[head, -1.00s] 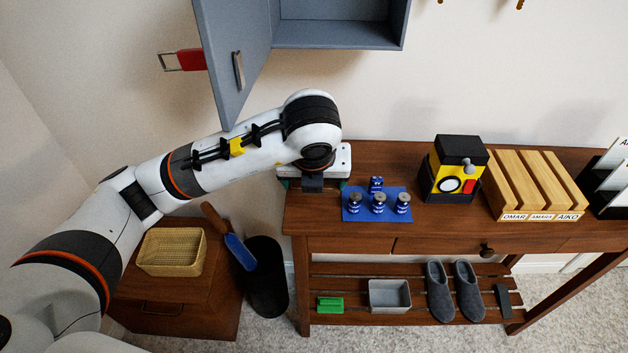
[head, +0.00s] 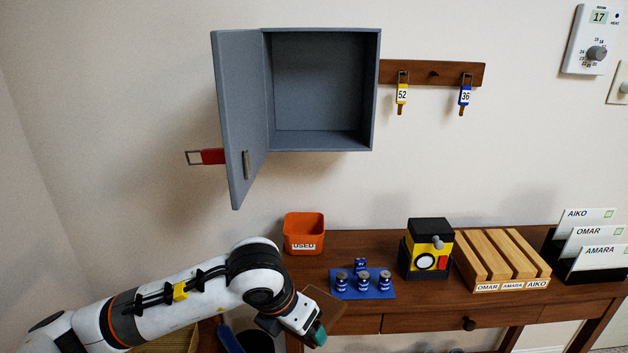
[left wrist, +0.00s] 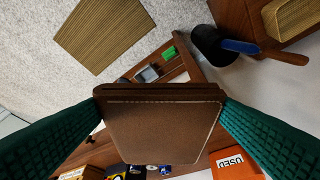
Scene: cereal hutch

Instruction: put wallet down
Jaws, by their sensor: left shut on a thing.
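The wallet (left wrist: 160,130) is brown leather with pale stitching and fills the middle of the left wrist view. My left gripper (left wrist: 162,112) is shut on it, with a green finger pad on each side. In the head view the left gripper (head: 318,334) is low in the picture, by the front left edge of the table. Part of the wallet (head: 325,302) shows there beside the gripper, held off the tabletop. My right gripper is not in view.
On the wooden table (head: 400,262) stand an orange USED bin (head: 303,232), several small batteries on a blue mat (head: 380,291), a yellow-black device (head: 428,250) and a slotted wooden rack (head: 500,258). An open, empty grey cabinet (head: 320,90) hangs above.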

